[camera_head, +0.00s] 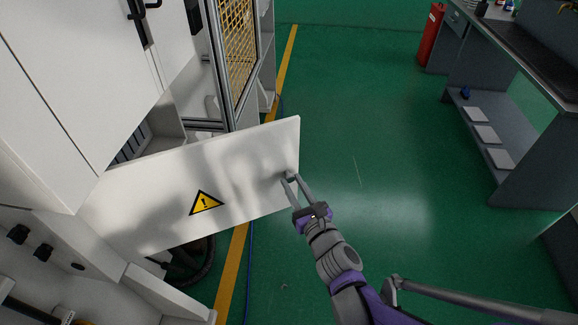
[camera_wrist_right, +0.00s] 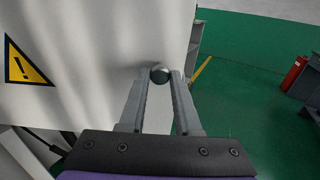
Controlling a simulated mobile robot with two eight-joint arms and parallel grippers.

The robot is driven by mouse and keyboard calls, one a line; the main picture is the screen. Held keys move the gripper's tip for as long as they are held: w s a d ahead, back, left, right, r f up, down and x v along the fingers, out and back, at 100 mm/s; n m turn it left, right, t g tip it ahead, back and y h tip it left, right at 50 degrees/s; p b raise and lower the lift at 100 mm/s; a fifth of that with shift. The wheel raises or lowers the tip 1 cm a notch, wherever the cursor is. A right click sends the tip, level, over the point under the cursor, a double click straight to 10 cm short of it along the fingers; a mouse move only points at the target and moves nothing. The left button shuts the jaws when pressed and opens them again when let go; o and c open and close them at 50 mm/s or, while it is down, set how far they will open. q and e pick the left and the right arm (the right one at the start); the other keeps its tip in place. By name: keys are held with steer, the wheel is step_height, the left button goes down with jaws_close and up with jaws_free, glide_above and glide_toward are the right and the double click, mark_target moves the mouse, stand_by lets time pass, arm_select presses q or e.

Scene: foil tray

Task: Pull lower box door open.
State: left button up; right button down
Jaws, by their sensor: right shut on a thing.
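The lower box door (camera_head: 250,160) is a white panel with a yellow warning triangle, standing swung out from the white cabinet at the left. It also shows in the right wrist view (camera_wrist_right: 100,50). A small round dark knob (camera_wrist_right: 159,73) sits near the door's free edge. My right gripper (camera_head: 291,179) is at that edge, and in the right wrist view its two fingers (camera_wrist_right: 159,80) are shut on the knob, one on each side. My left gripper is not in view.
White cabinet doors with black handles (camera_head: 138,18) are above the opened door. A yellow mesh guard (camera_head: 236,45) stands behind it. A dark hose (camera_head: 190,268) lies below. A workbench (camera_head: 520,70) and red cylinder (camera_head: 431,35) are at the right. The green floor (camera_head: 380,130) between is clear.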

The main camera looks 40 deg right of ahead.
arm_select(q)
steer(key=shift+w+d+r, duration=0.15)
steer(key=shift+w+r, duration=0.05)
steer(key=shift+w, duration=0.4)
arm_select(e)
steer(key=shift+s+a+h, duration=0.3)
steer(key=shift+s+a, duration=0.05)
steer(key=shift+s, duration=0.3)
steer(key=c, duration=0.6)
jaws_free()
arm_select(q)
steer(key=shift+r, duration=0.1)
arm_select(e)
steer(key=shift+r, duration=0.1)
arm_select(q)
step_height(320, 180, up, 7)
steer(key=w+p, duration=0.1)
steer(key=p, duration=0.5)
steer(key=shift+p, duration=0.4)
arm_select(e)
step_height(320, 180, up, 10)
steer(key=shift+f, duration=0.1)
